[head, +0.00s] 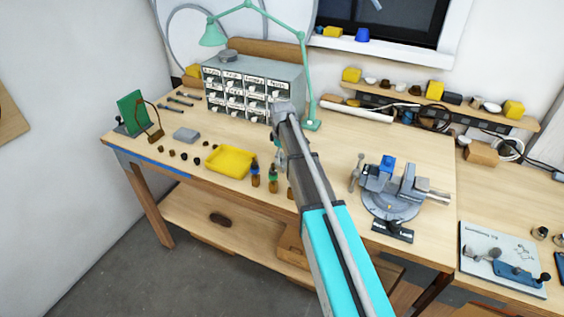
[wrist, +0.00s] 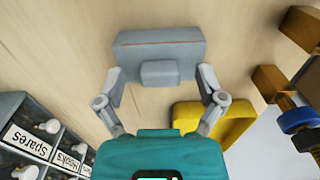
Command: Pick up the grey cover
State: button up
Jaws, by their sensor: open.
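The grey cover (wrist: 158,42) shows in the wrist view as a flat block with a small raised block on its near side and a thin red line along it. It lies on the wooden table. My gripper (wrist: 161,76) is open, with its fingers spread at the left and right of the cover's near part. I cannot tell whether they touch it. Nothing is held.
A yellow tray (head: 231,162) lies close by, with small bottles (head: 256,175) to its right. The labelled drawer cabinet (head: 253,88) stands behind. A vise (head: 395,190) stands to the right.

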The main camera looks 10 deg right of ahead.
aim_at(282, 155)
dwell(0.3)
grip_shut()
dwell(0.3)
jog(key=shift+r, duration=0.15)
notch_tip(282, 155, up, 10)
jog(key=p, duration=1)
jog(key=shift+f, duration=0.2)
dwell(0.5)
